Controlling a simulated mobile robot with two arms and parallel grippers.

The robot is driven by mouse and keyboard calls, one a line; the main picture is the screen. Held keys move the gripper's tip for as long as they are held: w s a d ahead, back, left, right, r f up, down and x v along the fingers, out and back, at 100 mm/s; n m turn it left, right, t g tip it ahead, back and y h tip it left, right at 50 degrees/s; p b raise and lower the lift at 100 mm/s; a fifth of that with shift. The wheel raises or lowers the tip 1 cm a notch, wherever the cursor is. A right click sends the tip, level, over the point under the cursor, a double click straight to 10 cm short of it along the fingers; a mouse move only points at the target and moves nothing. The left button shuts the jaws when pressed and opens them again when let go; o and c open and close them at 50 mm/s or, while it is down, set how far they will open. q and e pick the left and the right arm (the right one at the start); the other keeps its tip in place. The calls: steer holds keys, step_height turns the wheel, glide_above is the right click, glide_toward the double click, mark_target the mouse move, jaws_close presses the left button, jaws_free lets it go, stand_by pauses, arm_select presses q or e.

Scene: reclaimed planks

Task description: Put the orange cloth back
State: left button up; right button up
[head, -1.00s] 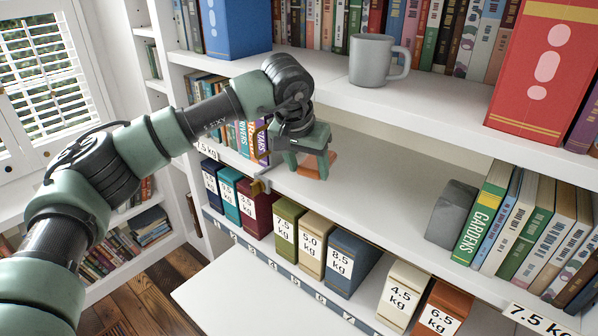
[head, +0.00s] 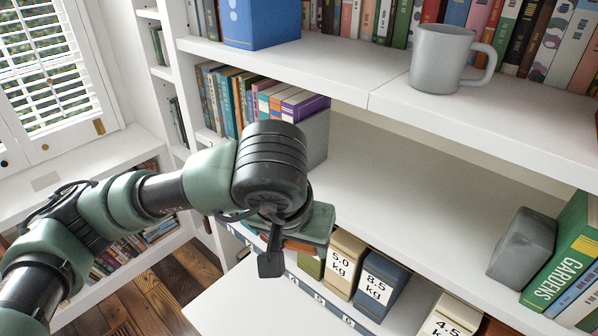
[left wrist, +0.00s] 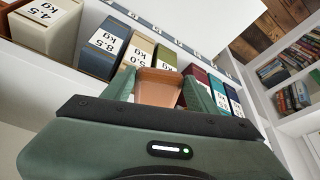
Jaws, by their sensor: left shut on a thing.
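My left gripper (head: 308,226) is over the front edge of the middle shelf (head: 400,208), above the row of weight-labelled boxes. It is shut on the orange cloth (head: 303,246), and only a thin strip of the cloth shows below it in the head view. My right gripper is not in view.
Labelled boxes, such as the blue 8.5 kg box (head: 379,281) and the cream 5.0 kg box (head: 345,263), stand below. Grey bookends (head: 314,138) (head: 522,246) hold books at both ends of the bare middle shelf. A grey mug (head: 443,60) stands on the shelf above.

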arm_select(q)
steer(key=shift+w+d+r, duration=0.15)
steer(key=shift+w+r, duration=0.1)
steer(key=w+p, duration=0.1)
steer(key=w, duration=0.1)
steer(key=w+d+p, duration=0.1)
steer(key=w, duration=0.2)
steer(key=w+d+p, duration=0.1)
steer(key=w+p, duration=0.1)
steer(key=shift+w+d+r, duration=0.2)
steer(key=shift+w+d, duration=0.05)
steer(key=shift+w, duration=0.05)
steer(key=w+p, duration=0.1)
steer(key=w, duration=0.1)
steer(key=w+d+p, duration=0.1)
steer(key=w, duration=0.2)
steer(key=shift+w+d+f, duration=0.1)
steer(key=shift+w+f, duration=0.05)
steer(key=shift+w, duration=0.1)
steer(key=w, duration=0.1)
steer(key=p, duration=0.1)
steer(key=w+f, duration=0.1)
steer(key=shift+w+d+p, duration=0.3)
steer(key=shift+w+p, duration=0.05)
steer(key=shift+f, duration=0.35)
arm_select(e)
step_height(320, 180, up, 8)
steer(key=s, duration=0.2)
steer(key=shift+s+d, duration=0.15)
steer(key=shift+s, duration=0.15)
